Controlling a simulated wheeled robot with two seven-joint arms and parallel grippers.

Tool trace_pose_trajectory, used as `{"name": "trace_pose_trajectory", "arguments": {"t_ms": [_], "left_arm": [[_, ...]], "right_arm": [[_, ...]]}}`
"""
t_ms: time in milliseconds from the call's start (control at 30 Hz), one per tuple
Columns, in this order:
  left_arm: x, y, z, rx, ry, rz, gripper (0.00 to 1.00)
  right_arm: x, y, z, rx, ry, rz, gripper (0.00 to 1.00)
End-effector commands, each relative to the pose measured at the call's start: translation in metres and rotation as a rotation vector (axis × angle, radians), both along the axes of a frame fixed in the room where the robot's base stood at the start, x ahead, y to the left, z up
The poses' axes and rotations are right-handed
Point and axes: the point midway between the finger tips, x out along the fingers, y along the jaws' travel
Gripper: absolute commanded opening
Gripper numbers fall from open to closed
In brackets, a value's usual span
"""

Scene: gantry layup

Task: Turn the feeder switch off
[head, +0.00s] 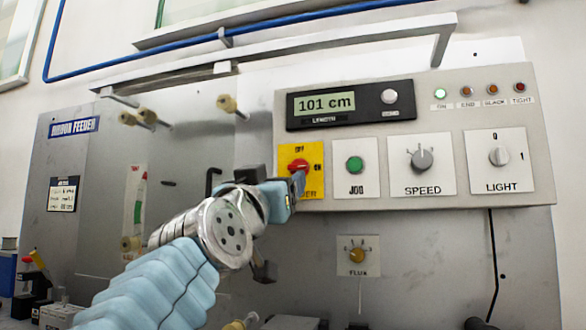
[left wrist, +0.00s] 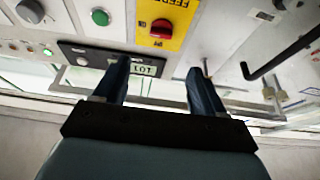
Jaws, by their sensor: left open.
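The feeder switch is a red knob (head: 298,165) on a yellow plate (head: 315,152) at the left of the control panel. The plate has OFF above the knob and ON to its right; the knob looks turned toward ON. My left gripper (head: 296,184) is in front of the plate's lower part and hides part of its lettering. In the left wrist view the red knob (left wrist: 162,29) lies beyond the two spread fingertips (left wrist: 160,68), with nothing between them. I see no contact with the knob. My right gripper is not in view.
Right of the switch are the green JOG button (head: 354,164), the SPEED knob (head: 421,160) and the LIGHT knob (head: 499,156). The length display (head: 325,104) above reads 101 cm. The green ON lamp (head: 440,94) looks lit. A black hooked rod (head: 211,181) sticks out left of the plate.

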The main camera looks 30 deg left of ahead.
Motion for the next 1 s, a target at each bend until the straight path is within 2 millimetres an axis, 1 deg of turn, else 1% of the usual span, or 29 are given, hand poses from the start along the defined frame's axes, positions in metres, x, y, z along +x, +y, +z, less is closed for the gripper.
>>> {"name": "trace_pose_trajectory", "arguments": {"t_ms": [33, 167, 300, 400, 500, 600, 700, 1000], "left_arm": [[0.008, 0.004, 0.007, -0.002, 0.002, 0.003, 0.7], [0.035, 0.012, 0.02, -0.004, 0.003, 0.004, 0.7], [0.066, 0.021, 0.034, -0.004, 0.003, 0.005, 0.7], [0.084, 0.024, 0.041, -0.003, 0.003, 0.005, 0.7], [0.097, 0.026, 0.045, -0.002, 0.003, 0.003, 0.7], [0.106, 0.028, 0.047, -0.001, 0.002, 0.003, 0.7], [0.11, 0.029, 0.048, -0.001, 0.0, 0.003, 0.7], [0.112, 0.029, 0.048, -0.001, 0.0, 0.001, 0.7]], "right_arm": [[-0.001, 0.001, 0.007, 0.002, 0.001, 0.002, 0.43], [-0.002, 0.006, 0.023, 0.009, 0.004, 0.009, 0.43], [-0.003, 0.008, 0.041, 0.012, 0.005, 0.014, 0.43], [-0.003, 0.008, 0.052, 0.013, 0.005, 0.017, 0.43], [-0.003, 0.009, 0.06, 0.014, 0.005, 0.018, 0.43], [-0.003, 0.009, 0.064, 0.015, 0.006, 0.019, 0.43], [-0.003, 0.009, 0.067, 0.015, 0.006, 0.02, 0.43], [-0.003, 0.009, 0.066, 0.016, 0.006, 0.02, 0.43]]}}
